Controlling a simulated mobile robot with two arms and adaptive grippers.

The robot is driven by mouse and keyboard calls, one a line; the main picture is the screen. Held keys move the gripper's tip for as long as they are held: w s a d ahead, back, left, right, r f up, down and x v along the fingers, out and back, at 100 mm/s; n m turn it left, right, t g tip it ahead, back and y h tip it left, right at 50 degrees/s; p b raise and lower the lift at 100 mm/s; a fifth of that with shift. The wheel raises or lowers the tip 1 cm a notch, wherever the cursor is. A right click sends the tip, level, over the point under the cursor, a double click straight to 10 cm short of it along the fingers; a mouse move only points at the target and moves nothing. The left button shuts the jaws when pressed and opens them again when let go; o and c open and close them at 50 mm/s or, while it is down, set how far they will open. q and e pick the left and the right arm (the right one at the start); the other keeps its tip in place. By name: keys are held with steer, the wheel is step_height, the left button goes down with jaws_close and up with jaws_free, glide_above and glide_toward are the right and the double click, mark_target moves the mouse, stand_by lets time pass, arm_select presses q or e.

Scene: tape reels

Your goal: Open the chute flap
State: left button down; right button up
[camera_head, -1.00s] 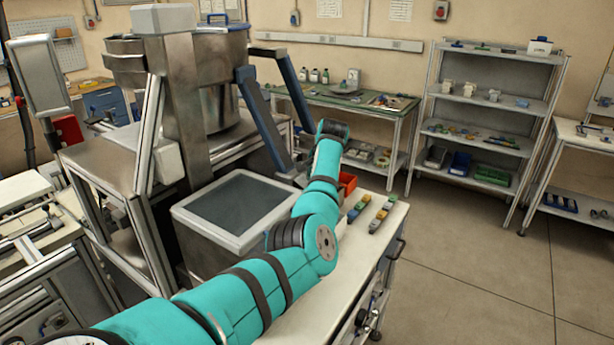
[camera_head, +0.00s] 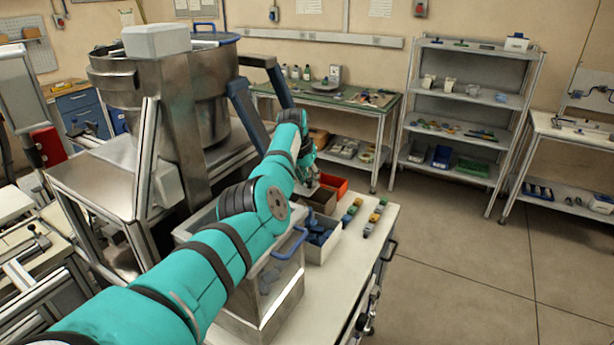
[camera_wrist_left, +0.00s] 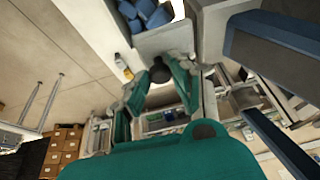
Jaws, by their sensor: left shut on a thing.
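My left gripper (camera_wrist_left: 160,80) shows in the wrist view with its teal fingers closed around a dark round knob (camera_wrist_left: 160,72). The knob stands in front of a grey plate (camera_wrist_left: 165,40), which may be the chute flap; I cannot tell for sure. In the head view my left gripper (camera_head: 309,168) is beyond the box, above the far part of the white bench (camera_head: 330,275), beside the blue legs of the steel hopper (camera_head: 212,90). The held spot and any flap are hidden there behind my arm. My right gripper is not in view.
A metal box with a blue handle (camera_head: 291,243) stands under my arm. Near it are a bin of blue parts (camera_head: 322,240), a red bin (camera_head: 332,184) and several small colored parts (camera_head: 370,222). A shelf rack (camera_head: 468,115) stands behind. The floor at right is clear.

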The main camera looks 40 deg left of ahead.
arm_select(q)
steer(key=shift+f, duration=0.2)
steer(key=c, duration=1.4)
jaws_free()
steer(key=o, duration=0.3)
steer(key=shift+w+a, duration=0.1)
steer(key=v, duration=1.2)
steer(key=shift+f, duration=0.1)
